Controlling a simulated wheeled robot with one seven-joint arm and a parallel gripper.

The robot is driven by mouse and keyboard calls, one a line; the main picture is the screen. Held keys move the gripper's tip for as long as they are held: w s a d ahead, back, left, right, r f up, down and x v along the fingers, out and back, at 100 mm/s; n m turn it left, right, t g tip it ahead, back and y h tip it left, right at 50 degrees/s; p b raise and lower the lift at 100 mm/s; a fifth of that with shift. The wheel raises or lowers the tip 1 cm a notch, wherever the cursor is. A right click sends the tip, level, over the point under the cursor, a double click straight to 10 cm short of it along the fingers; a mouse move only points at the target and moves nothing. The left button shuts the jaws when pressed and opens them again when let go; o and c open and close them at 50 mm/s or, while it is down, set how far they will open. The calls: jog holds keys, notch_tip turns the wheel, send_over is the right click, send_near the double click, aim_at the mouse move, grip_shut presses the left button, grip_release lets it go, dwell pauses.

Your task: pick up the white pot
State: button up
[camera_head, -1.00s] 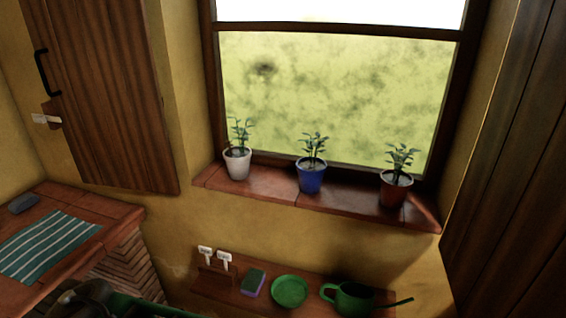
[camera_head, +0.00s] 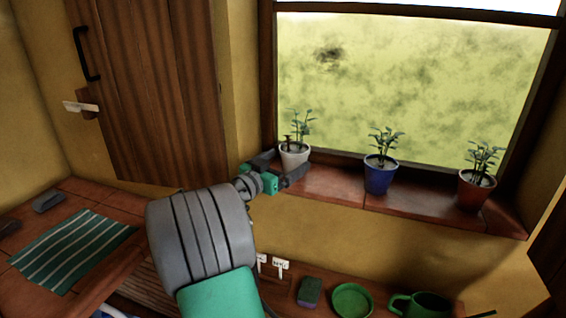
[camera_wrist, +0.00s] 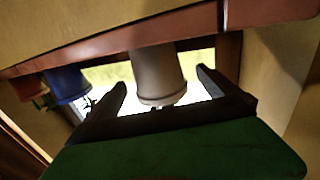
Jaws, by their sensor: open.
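The white pot (camera_head: 294,157) holds a green plant and stands on the tiled window sill at the left end. My gripper (camera_head: 281,172) is in front of it in the head view and hides part of its lower side. In the wrist view, which is turned over, the white pot (camera_wrist: 157,76) appears between the two open fingers of my gripper (camera_wrist: 162,85). The fingers stand apart from the pot's sides, one on each side.
A blue pot (camera_head: 380,175) and a brown-red pot (camera_head: 476,189) stand further right on the sill (camera_head: 335,186). A lower shelf holds a sponge (camera_head: 310,291), a green dish (camera_head: 352,300) and a green watering can (camera_head: 424,306). A wooden shutter (camera_head: 150,90) is at the left.

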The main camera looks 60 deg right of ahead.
aim_at(300, 145)
jog(key=d, duration=0.2)
jog(key=s+d+p, duration=0.1)
jog(key=d, duration=0.1)
jog(key=d+p, duration=0.1)
jog(key=d, duration=0.1)
jog(key=shift+s+d+r, duration=0.2)
jog(key=shift+d+r, duration=0.1)
jog(key=shift+d+f, duration=0.1)
jog(key=shift+d, duration=0.15)
jog(key=shift+a, duration=0.1)
jog(key=c, duration=2)
jog(key=shift+c, duration=0.3)
jog(key=shift+r, duration=0.65)
jog(key=a+r, duration=0.1)
jog(key=r, duration=0.1)
jog(key=s+a+r+b, duration=0.1)
jog(key=r, duration=0.1)
jog(key=a+r, duration=0.2)
jog(key=r, duration=0.1)
jog(key=shift+s+r, duration=0.1)
jog(key=shift+s, duration=0.1)
jog(key=s+a+r+b, duration=0.2)
jog(key=s+a+r, duration=0.1)
jog(key=a, duration=0.6)
jog(key=shift+s+r, duration=0.2)
jog(key=shift+r, duration=0.65)
jog(key=shift+a, duration=0.1)
